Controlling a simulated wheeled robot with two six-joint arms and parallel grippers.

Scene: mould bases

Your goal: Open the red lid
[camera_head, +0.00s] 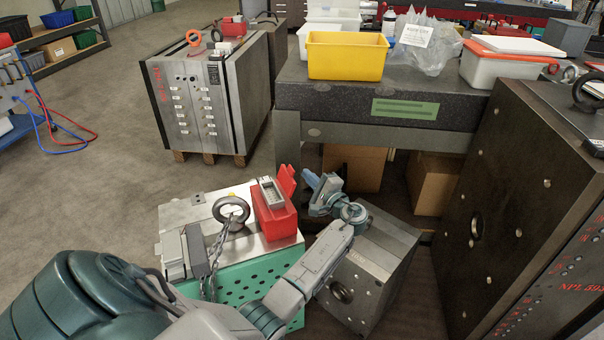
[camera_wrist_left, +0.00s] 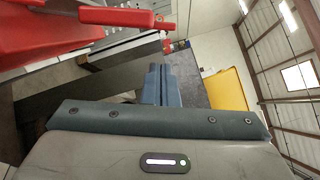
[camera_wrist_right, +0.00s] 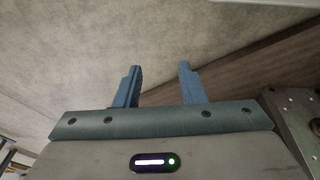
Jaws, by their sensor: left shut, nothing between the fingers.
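A red box (camera_head: 274,220) sits on top of a small mould base (camera_head: 186,212), with a grey part (camera_head: 271,192) on its top. A red lid (camera_head: 287,180) stands tilted up at the box's right rear edge. In the left wrist view the red box (camera_wrist_left: 45,40) and a red bar-like piece (camera_wrist_left: 115,17), apparently the lid, fill the upper left. My left gripper (camera_head: 311,180) is shut and empty, just right of the lid with a small gap. Its closed fingers show in the left wrist view (camera_wrist_left: 156,72). My right gripper (camera_wrist_right: 159,80) is open and empty, outside the head view.
A lifting ring (camera_head: 231,212) and chain are left of the red box. Another steel mould block (camera_head: 385,255) stands under my left forearm. A granite table (camera_head: 345,98) with a yellow bin (camera_head: 346,57) is behind. A large dark mould (camera_head: 510,210) stands right.

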